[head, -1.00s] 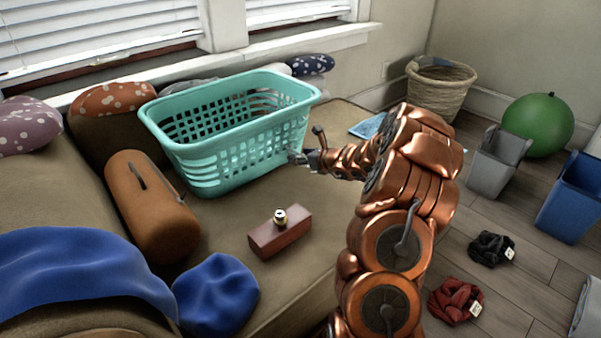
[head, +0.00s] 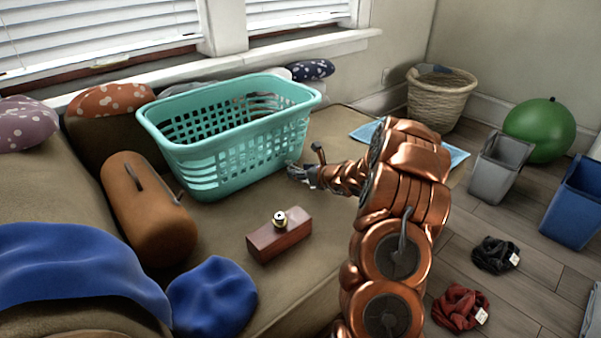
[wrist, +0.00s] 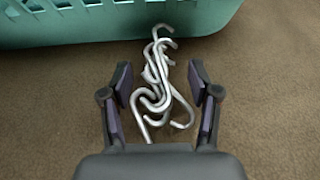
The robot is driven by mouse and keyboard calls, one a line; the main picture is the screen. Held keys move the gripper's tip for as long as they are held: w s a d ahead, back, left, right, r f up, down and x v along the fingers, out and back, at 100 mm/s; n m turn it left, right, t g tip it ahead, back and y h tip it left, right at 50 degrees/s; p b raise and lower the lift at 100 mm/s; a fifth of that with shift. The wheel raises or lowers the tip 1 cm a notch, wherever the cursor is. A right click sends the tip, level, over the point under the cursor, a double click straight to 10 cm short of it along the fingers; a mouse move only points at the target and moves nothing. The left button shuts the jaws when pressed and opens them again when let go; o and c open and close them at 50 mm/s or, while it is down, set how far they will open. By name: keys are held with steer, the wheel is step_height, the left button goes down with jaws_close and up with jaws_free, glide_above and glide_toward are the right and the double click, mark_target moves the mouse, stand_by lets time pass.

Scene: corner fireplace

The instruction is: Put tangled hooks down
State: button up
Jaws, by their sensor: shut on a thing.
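The tangled hooks (wrist: 160,85) are a bunch of silvery S-shaped metal hooks. They lie between the two dark fingers of my gripper (wrist: 159,75) in the wrist view, at or just above the brown couch seat. My gripper is shut on them, though bare gaps show beside parts of the bunch. In the head view my gripper (head: 298,172) is low over the couch seat (head: 225,222), just right of the teal basket's near corner. The hooks are too small to make out clearly there.
The teal laundry basket (head: 215,165) stands close behind my gripper; its wall (wrist: 90,25) crosses the wrist view's top. A reddish-brown box (head: 279,240) with a small can on top sits nearer. A light blue cloth (head: 457,155) lies right. Seat between box and basket is clear.

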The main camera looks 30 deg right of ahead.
steer(key=o, duration=1.4)
steer(key=shift+f, duration=0.1)
steer(key=shift+c, duration=0.2)
